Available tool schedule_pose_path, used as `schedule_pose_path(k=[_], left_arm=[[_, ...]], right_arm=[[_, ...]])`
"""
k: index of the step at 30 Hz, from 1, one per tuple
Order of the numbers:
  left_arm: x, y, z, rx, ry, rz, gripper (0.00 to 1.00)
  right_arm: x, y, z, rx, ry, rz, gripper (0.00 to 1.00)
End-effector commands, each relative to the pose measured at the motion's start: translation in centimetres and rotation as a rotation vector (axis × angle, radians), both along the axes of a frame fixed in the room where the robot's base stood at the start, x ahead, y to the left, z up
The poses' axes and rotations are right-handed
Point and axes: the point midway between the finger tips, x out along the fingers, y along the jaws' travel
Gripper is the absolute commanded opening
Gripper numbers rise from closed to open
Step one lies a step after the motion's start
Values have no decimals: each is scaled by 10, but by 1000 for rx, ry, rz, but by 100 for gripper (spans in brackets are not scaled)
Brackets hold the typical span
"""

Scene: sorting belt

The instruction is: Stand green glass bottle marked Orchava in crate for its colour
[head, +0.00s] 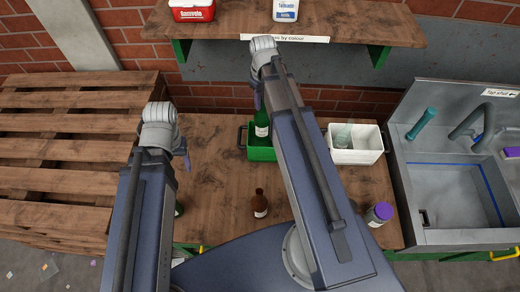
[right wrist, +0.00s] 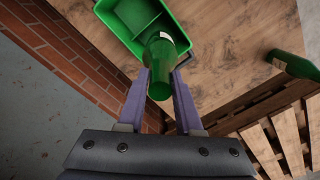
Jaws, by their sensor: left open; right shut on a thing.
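My right gripper (right wrist: 160,78) is shut on a green glass bottle (right wrist: 166,52). In the head view this bottle (head: 262,126) is upright at the green crate (head: 262,154), its pale label facing the camera. I cannot read the label or tell whether the base touches the crate floor. In the right wrist view the green crate (right wrist: 112,28) shows a divider and an empty-looking compartment. A second green bottle (right wrist: 292,65) is on the table; in the head view it (head: 179,209) is mostly behind my left arm. My left gripper (head: 184,158) is open and empty, left of the crate.
A brown bottle (head: 260,204) stands in front of the green crate. A white crate (head: 357,157) holding a clear glass item (head: 343,136) is to the right. A purple-lidded jar (head: 379,214) stands near the sink (head: 455,195). A shelf (head: 330,24) overhangs the back; pallets (head: 60,160) are left.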

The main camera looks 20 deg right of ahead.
Motion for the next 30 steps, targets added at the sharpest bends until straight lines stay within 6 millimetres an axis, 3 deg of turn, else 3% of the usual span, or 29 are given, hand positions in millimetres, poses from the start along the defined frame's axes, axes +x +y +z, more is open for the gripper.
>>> schedule_pose_path(k=[2, 14, 24, 30], left_arm=[[0, 0, -11, 0, -1, 0, 63], [0, 0, -21, 0, -1, 0, 63], [1, 0, -71, 1, -1, -8, 63], [1, 0, -77, 1, 0, -11, 63]], right_arm=[[0, 0, -11, 0, 0, 0, 0], [0, 0, -21, 0, 0, 0, 0], [0, 0, -71, 0, 0, 0, 0], [0, 0, -77, 0, 0, 0, 0]])
